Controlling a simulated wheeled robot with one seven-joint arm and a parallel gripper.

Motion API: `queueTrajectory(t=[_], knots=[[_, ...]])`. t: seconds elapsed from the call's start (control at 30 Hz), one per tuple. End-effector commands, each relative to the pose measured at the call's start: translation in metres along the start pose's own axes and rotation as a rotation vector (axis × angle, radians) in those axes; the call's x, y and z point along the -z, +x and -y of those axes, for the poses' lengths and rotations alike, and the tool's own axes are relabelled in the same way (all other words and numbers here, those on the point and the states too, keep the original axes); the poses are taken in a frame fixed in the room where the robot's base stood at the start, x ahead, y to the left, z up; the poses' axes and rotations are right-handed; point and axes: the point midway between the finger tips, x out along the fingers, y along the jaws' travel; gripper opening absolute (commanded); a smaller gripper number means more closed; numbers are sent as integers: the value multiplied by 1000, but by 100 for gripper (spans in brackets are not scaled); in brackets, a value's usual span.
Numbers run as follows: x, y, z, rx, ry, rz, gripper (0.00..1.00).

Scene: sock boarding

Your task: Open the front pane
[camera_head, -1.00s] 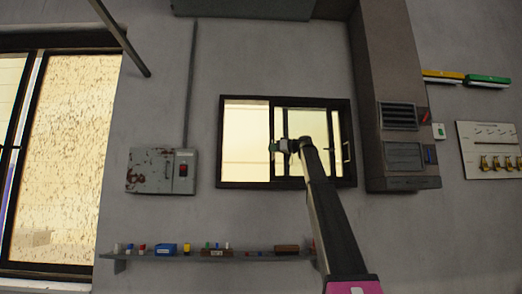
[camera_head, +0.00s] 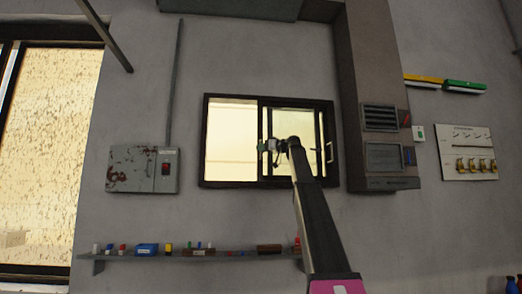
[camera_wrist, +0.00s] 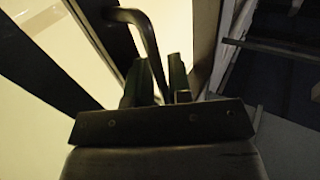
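A dark-framed window (camera_head: 268,185) is in the wall in the head view. Its left part is a bright, clear area; the framed front pane (camera_head: 292,120) covers the right part. My gripper (camera_head: 268,146) is at the left edge of this pane. In the wrist view, a dark curved handle (camera_wrist: 148,40) runs down between the two fingers of my gripper (camera_wrist: 160,88), which look closed around its lower end. The exact contact is partly hidden by the fingers.
A shelf (camera_head: 220,257) with small items runs below the window. A rusty electrical box (camera_head: 140,170) hangs to the left. A vented column (camera_head: 385,120) stands close to the window's right. The wall between window and shelf is clear.

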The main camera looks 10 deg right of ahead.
Motion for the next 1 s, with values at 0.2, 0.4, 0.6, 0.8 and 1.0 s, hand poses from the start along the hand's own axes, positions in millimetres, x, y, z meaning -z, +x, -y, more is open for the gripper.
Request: queueTrajectory(t=[0.2, 0.4, 0.6, 0.8, 1.0], knots=[[-1, -30, 1, -2, 0, -1, 19], [-1, -69, 0, -2, 0, 0, 19], [-1, -96, 0, -2, 0, 0, 19], [0, -106, 0, 1, 0, 0, 19], [0, -106, 0, 1, 0, 0, 19]])
